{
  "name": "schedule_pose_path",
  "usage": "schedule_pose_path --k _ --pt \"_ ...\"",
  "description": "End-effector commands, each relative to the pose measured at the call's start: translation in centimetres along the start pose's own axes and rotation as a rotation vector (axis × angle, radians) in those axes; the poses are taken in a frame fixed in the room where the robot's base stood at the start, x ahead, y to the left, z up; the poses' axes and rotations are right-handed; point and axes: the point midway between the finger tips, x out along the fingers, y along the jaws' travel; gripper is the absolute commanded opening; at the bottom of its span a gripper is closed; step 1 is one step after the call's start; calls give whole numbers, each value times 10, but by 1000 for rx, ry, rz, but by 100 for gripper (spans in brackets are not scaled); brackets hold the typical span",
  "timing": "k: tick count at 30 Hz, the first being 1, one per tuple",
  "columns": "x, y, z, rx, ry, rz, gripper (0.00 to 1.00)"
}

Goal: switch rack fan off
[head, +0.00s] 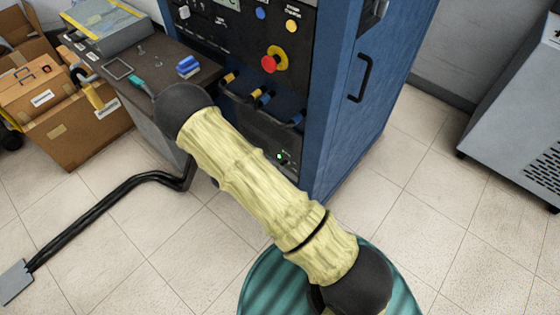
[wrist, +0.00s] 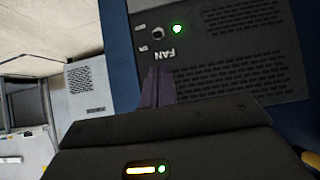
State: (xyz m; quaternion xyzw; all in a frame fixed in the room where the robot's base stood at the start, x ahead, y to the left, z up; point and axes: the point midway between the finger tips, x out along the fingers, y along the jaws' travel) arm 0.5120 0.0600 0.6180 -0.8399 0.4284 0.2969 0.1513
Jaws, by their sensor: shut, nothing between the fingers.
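The rack's fan panel (wrist: 225,45) is a black vented plate, and its "FAN" label appears upside down in the wrist view. A small toggle switch (wrist: 157,33) sits beside a lit green lamp (wrist: 177,29). Which way the lever leans is too small to tell. My gripper (wrist: 158,70) is shut and empty, its dark fingertips pointing at the panel just below the label and apart from the switch in the picture. Whether it touches the panel I cannot tell. In the head view the lit lamp (head: 280,155) shows low on the rack; my gripper is not visible there.
The blue rack (head: 345,110) has a red emergency knob (head: 273,59) and cables looped above the fan panel. A bench (head: 150,70) with small items stands left, beside cardboard boxes (head: 65,125). A grey cabinet (head: 515,115) stands right. Tiled floor is clear between.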

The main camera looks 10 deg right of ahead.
Motion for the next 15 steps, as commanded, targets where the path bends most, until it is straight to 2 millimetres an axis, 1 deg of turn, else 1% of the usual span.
schedule_pose_path --k 5,11,15 --pt "10 0 0 0 -1 1 0" --pt "39 1 1 0 0 2 0" --pt "64 1 1 0 0 2 0"
